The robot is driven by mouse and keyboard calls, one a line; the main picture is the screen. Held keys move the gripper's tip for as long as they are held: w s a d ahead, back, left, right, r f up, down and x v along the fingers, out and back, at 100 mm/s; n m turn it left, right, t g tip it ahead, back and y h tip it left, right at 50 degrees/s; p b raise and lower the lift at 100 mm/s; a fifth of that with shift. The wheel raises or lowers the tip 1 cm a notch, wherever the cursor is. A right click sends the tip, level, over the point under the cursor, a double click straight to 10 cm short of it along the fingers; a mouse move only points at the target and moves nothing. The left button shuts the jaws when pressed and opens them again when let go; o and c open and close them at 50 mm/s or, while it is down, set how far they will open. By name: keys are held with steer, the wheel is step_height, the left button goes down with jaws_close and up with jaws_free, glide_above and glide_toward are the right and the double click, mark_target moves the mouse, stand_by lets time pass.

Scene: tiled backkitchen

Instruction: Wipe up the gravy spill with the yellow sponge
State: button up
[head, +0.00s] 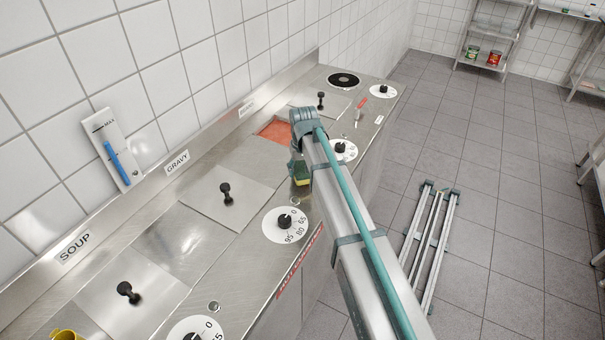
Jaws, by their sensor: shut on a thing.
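My gripper (298,168) is over the steel counter, to the right of the gravy lid, and my arm hides part of it. It is shut on the yellow sponge (302,182), which shows as a small yellow block with a dark green part at its fingers. I cannot tell whether the sponge touches the counter. The GRAVY label (178,162) is on the back ledge above a square lid with a black knob (226,193). I make out no gravy spill on the bare steel in view; my arm and gripper may hide it.
The steel counter (184,240) has several knobbed lids and white dials. An open well with orange-red contents (281,131) lies behind my gripper. A blue-marked gauge (118,150) is on the tiled wall. A yellow object (66,335) is at the lower left. Shelves (493,32) stand far back.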

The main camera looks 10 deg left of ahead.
mark_target(301, 168)
steer(key=shift+r+p, duration=1.3)
steer(key=shift+r, duration=1.4)
